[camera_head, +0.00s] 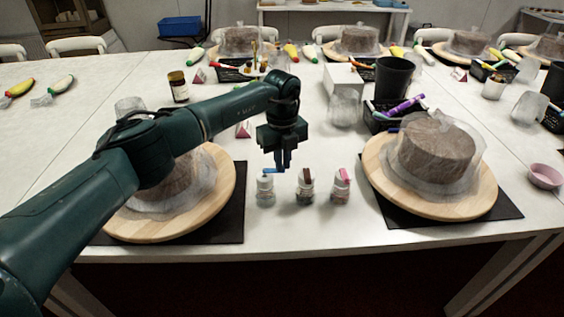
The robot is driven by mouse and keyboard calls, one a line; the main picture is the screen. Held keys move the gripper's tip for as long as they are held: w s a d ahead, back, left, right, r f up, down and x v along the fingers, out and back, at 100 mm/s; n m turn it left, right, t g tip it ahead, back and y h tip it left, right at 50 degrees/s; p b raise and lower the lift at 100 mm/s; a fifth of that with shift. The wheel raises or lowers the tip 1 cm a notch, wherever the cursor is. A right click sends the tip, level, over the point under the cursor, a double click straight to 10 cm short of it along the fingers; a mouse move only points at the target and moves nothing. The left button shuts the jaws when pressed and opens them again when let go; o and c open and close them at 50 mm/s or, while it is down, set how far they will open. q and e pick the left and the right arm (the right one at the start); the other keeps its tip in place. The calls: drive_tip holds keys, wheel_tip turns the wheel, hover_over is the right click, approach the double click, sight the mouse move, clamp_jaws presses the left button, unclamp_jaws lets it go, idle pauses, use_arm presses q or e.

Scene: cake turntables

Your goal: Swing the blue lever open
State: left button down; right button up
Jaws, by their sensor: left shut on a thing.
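My left gripper (281,167) reaches down from above with its fingers shut on the blue lever (268,173) at the top of a small clear jar (265,190). The fingers hide part of the lever, and how far it is swung is hard to tell. The jar stands upright on the white table, leftmost of three in a row. My right gripper is not in view.
Wrapped cakes on wooden turntables sit at both sides, the right turntable (480,205) on a black mat (508,212). A black cup (393,80) stands behind.

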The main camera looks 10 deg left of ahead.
use_arm(q)
drive_tip(key=shift+w+a+n, duration=0.1)
drive_tip(key=shift+w+n, duration=0.2)
drive_tip(key=shift+n, duration=0.5)
drive_tip(key=c, duration=1.5)
unclamp_jaws()
wheel_tip(320, 180, up, 13)
drive_tip(key=shift+s, duration=0.1)
